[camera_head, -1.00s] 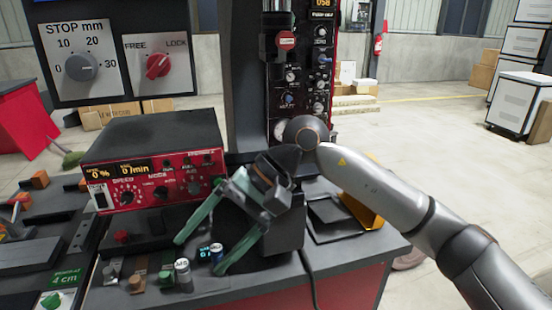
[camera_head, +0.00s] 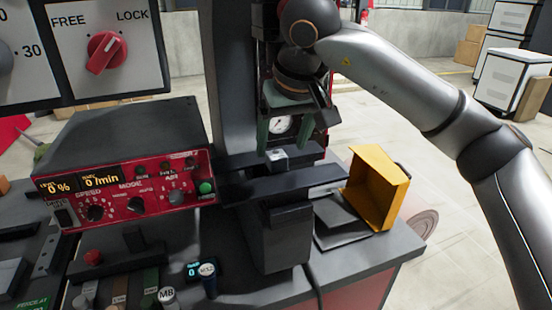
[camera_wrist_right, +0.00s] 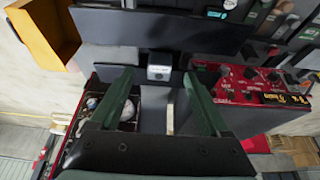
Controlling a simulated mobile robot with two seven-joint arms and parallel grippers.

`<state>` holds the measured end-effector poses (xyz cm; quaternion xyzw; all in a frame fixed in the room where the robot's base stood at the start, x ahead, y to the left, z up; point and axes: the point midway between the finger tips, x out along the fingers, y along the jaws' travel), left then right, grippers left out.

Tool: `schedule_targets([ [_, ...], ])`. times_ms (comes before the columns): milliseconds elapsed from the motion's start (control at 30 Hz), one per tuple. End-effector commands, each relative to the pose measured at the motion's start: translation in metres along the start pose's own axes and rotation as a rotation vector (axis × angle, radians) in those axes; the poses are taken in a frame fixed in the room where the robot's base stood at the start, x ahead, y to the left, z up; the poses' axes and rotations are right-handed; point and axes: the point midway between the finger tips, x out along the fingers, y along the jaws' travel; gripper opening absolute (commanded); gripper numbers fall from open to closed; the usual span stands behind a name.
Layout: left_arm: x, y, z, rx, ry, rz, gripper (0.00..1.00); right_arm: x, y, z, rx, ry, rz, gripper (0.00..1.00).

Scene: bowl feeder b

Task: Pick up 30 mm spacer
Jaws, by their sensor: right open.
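A small grey block, which looks like the spacer (camera_head: 277,158), sits at the dark vise (camera_head: 285,184), by the gap between its jaws. In the right wrist view the block (camera_wrist_right: 159,67) shows a pale face with a small dark mark; I cannot read a size on it. My right gripper (camera_head: 285,143) is open with green fingers pointing down, just above and around the block in the head view. In the wrist view its fingertips (camera_wrist_right: 159,80) lie to either side of the block, with nothing held. Whether they touch it, I cannot tell. My left gripper is out of view.
A yellow open bin (camera_head: 378,188) stands right of the vise, beside a dark flat tray (camera_head: 340,222). A red control box (camera_head: 130,180) is at left. A dark column rises behind the vise.

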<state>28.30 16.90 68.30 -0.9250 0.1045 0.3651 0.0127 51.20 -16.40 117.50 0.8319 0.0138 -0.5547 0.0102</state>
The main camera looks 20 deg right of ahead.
Motion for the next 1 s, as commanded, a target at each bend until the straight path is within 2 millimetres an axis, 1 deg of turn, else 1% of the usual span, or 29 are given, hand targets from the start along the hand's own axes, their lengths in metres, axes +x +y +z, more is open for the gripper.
schedule_targets([
  [33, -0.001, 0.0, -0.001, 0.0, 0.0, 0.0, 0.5, 0.009, 0.001, 0.002, 0.0, -0.005, 0.001, 0.8],
  [100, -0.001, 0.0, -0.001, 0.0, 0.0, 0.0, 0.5, 0.02, 0.001, 0.002, 0.001, -0.004, 0.0, 0.8],
  [200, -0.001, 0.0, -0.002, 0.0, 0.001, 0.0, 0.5, 0.031, 0.0, 0.002, 0.001, -0.003, -0.001, 0.8],
  [300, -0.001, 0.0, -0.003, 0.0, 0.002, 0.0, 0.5, 0.035, 0.001, 0.002, 0.001, -0.001, 0.0, 0.8],
  [500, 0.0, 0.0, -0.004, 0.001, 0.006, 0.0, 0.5, 0.035, 0.0, 0.002, 0.001, -0.001, -0.001, 0.8],
  [1000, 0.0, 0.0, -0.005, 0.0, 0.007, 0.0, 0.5, 0.035, 0.0, 0.002, 0.001, -0.001, -0.001, 0.24],
])
